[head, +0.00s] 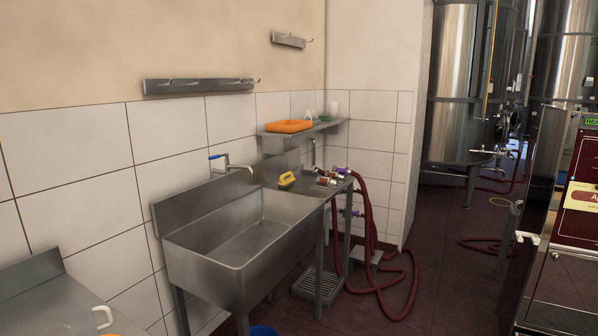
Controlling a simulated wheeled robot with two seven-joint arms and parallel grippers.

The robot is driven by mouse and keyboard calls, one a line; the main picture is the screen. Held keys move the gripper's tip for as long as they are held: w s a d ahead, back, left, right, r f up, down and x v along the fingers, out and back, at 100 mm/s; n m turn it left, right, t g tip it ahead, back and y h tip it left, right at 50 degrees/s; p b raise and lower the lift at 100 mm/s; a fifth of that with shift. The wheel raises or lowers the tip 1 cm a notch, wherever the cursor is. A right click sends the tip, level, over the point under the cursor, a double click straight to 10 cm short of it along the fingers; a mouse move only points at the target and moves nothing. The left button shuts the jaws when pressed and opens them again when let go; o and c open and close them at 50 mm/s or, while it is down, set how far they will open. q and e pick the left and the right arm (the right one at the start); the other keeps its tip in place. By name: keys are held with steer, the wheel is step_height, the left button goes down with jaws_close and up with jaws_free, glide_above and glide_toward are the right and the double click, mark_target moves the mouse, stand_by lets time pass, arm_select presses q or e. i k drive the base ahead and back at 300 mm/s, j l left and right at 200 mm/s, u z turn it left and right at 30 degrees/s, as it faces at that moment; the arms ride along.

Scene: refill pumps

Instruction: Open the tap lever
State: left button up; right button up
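The tap (238,168) is a silver spout on the wall behind the steel sink (235,245), curving to the right over the basin. Its lever (217,156) has a blue end and sticks out to the left at the top of the tap. No water stream shows at the spout. Neither of my grippers is in the head view, so nothing touches the tap or the lever here.
A yellow object (287,179) sits on the drainboard. Dark red hoses (368,215) hang at its right end and coil on the floor. An orange tray (288,126) lies on the wall shelf. A steel counter (45,295) stands front left.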

mark_target(225, 154)
steer(key=i+u, duration=0.3)
steer(key=i, duration=0.15)
steer(key=i+l+u, duration=0.25)
steer(key=i, duration=0.15)
